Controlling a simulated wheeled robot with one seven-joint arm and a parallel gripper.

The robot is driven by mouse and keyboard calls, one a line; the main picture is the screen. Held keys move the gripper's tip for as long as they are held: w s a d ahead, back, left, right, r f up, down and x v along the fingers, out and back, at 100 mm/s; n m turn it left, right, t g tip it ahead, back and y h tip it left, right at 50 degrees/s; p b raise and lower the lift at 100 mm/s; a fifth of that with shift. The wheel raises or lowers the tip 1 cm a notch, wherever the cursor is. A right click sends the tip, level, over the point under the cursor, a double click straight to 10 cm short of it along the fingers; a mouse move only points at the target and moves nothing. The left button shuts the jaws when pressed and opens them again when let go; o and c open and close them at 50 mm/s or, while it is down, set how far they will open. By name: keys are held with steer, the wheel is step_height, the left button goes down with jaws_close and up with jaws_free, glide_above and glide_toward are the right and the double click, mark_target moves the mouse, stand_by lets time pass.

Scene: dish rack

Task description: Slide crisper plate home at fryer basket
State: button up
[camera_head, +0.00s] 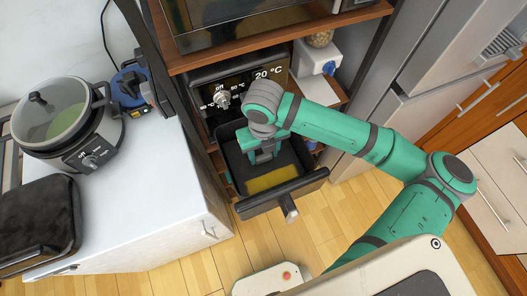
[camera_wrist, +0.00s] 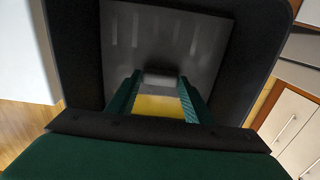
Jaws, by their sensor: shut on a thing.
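The fryer basket (camera_head: 308,155) is a dark drawer pulled out of the fryer (camera_head: 240,82), with its handle (camera_head: 289,208) toward the front. My gripper (camera_head: 265,153) points down inside the basket. In the wrist view the green fingers of my gripper (camera_wrist: 160,86) are closed about a small grey block (camera_wrist: 160,79). Behind it is a grey panel with pale slot-like marks, apparently the crisper plate (camera_wrist: 165,42), inside the dark basket walls (camera_wrist: 76,50). A yellow surface (camera_head: 272,180) shows low in the basket; I cannot tell what it is. The plate's edges are partly hidden by my gripper.
The fryer stands in a shelf unit (camera_head: 270,52), beside a white and blue container (camera_head: 317,61). A white counter (camera_head: 140,200) with a pot cooker (camera_head: 62,120) is at left. A fridge (camera_head: 400,110) is at right. Wooden floor (camera_head: 325,215) is open in front of the basket.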

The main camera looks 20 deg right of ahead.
steer(key=shift+f, duration=0.2)
stand_by(0.4)
steer(key=o, duration=1.7)
step_height(320, 180, up, 11)
steer(key=shift+f, duration=0.1)
steer(key=shift+a, duration=0.1)
